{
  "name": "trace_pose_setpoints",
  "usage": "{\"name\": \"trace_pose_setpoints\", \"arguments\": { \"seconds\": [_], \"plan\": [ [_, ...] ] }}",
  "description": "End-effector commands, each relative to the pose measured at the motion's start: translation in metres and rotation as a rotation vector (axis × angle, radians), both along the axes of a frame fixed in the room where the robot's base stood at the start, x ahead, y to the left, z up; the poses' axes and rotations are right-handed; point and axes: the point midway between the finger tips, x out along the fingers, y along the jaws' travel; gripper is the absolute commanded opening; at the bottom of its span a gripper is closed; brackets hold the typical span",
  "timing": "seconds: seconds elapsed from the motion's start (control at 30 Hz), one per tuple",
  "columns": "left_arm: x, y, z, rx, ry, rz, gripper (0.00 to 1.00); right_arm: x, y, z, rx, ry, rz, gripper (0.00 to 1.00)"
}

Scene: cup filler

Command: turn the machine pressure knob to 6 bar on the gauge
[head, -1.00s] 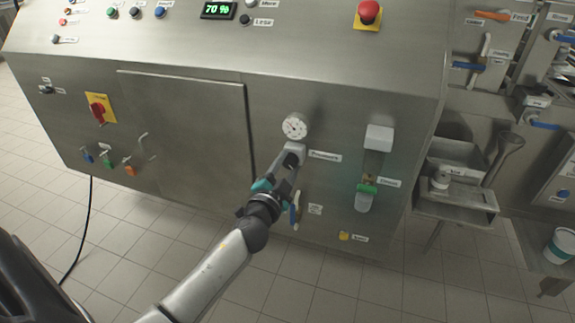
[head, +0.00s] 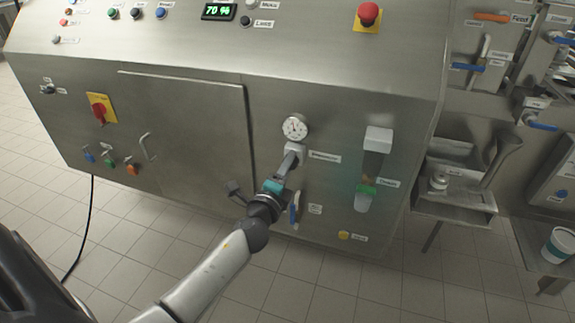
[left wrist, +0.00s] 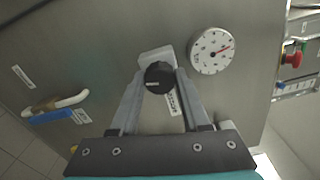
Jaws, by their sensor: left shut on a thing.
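The pressure gauge (head: 294,127) is a round white dial on the machine's front panel. The black pressure knob (left wrist: 158,77) sits beside the gauge on a pale grey block (head: 295,152). My left gripper (head: 289,162) reaches the block from below in the head view. In the left wrist view its fingers lie on both sides of the knob, shut on it. The knob is hidden by the gripper in the head view. My right gripper is not in view.
A blue-handled valve (head: 294,211) is just below right of my left gripper. A clear tube with a green band (head: 366,190) stands to the right. A panel door (head: 190,135) and a red rotary switch (head: 98,109) lie to the left.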

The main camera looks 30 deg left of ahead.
Motion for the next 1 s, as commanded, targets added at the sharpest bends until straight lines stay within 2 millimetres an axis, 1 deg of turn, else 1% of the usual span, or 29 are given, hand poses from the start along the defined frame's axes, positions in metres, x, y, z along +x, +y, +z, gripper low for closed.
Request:
{"name": "trace_pose_setpoints", "arguments": {
  "seconds": [0.2,0.4,0.93,0.97,1.0],
  "plan": [
    [0.0003,-0.0007,0.0005,0.119,0.028,-0.002,0.0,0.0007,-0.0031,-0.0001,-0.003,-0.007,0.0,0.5],
    [0.0003,-0.0007,0.0002,0.177,0.043,-0.001,0.0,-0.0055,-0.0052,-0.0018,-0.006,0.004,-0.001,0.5],
    [0.0002,-0.0008,-0.0001,0.197,0.048,-0.002,0.0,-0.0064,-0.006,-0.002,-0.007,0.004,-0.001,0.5],
    [0.0002,-0.0008,-0.0001,0.197,0.048,-0.002,0.48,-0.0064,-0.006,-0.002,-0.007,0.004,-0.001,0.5],
    [0.0002,-0.0008,-0.0001,0.197,0.048,-0.002,0.53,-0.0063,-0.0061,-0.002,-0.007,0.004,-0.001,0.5]
  ]
}}
